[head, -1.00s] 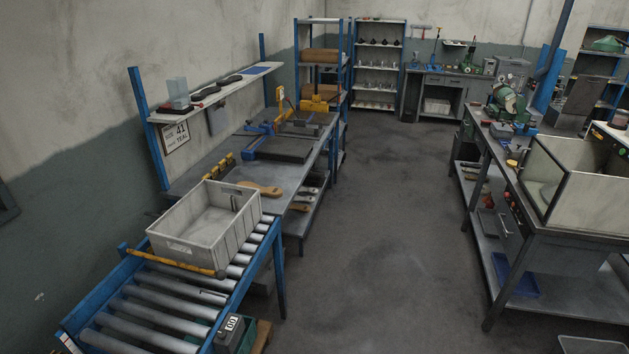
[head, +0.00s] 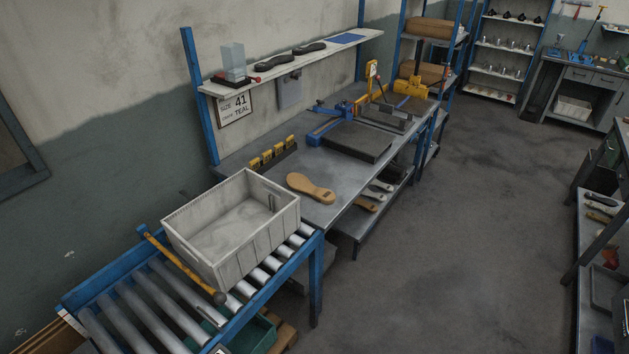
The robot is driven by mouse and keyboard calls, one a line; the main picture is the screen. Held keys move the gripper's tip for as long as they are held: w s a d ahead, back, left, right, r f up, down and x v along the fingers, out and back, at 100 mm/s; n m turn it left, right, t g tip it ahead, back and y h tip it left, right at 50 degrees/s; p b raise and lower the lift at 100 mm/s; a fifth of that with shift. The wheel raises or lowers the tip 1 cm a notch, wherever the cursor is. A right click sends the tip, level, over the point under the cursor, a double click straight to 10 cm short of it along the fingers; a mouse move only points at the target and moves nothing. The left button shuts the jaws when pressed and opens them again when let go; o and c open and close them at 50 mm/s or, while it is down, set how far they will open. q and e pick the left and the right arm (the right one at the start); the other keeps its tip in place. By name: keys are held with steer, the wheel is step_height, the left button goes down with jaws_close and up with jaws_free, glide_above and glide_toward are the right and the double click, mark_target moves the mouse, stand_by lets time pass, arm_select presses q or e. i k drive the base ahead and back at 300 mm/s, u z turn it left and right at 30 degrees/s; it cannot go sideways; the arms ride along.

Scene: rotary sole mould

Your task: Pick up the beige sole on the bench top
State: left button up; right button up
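The beige sole (head: 311,188) lies flat on the grey bench top (head: 268,177), near the bench's front edge and just right of a white crate. It is in full view, with its wider end toward the upper left and a dark mark on its other end. Neither of my grippers shows in the head view.
A white crate (head: 196,254) stands on the roller conveyor (head: 152,302), beside a yellow bar (head: 182,266). Yellow blocks (head: 272,152) and a dark plate with blue fittings (head: 352,140) sit on the bench. More soles (head: 366,204) lie on the lower shelf.

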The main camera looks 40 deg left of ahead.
mark_target(297, 182)
steer(key=u, duration=0.5)
steer(key=i, duration=0.85)
steer(key=u, duration=0.8)
